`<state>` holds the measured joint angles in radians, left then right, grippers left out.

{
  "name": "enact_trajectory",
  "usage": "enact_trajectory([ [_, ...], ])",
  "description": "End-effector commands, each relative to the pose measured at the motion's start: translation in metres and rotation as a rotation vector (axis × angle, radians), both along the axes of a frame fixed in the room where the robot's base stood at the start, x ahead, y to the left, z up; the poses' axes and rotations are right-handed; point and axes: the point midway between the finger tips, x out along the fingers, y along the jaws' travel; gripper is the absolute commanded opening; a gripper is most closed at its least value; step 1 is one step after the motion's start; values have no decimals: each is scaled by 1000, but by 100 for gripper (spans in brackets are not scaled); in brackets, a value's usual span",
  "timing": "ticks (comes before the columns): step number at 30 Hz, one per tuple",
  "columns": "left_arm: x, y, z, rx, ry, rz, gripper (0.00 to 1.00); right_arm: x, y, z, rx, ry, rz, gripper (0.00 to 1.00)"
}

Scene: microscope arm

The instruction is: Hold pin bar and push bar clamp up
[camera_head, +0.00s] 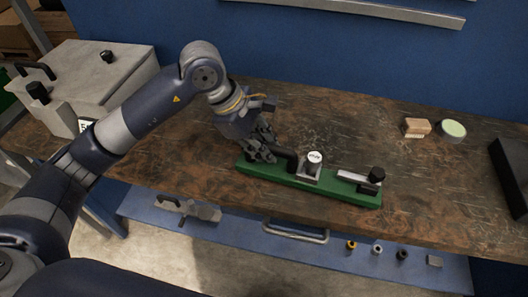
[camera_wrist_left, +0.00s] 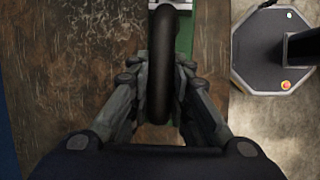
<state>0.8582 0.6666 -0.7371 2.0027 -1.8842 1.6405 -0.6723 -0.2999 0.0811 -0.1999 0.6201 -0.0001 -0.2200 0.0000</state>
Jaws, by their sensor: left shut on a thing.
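A long green base (camera_head: 320,190) lies on the workbench and carries the microscope arm parts. A black bar (camera_head: 284,154) sits at its left end; in the left wrist view the bar is a dark rounded shape (camera_wrist_left: 160,60). My left gripper (camera_head: 262,153) comes down on the bar from above and is shut on it, one finger on each side. A metal block with a round white-topped knob (camera_head: 314,158) stands mid-base. A light metal bar (camera_head: 352,177) with a black knob (camera_head: 377,174) is at the right end. I cannot tell which part is the clamp. My right gripper is not in view.
The scratched brown bench (camera_head: 200,180) has free room behind and right of the base. A wooden block (camera_head: 416,127) and a round green-topped tin (camera_head: 452,130) stand at back right. A dark box (camera_head: 512,175) is at the far right, a grey machine (camera_head: 90,75) at the left.

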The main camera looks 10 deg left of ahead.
Motion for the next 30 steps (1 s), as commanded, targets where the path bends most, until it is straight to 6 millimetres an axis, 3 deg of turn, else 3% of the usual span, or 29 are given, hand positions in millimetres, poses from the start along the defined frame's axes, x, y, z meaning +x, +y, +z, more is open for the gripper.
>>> enact_trajectory([
  [30, 48, 9, -9, -6, -4, 0, 0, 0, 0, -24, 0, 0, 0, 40],
])
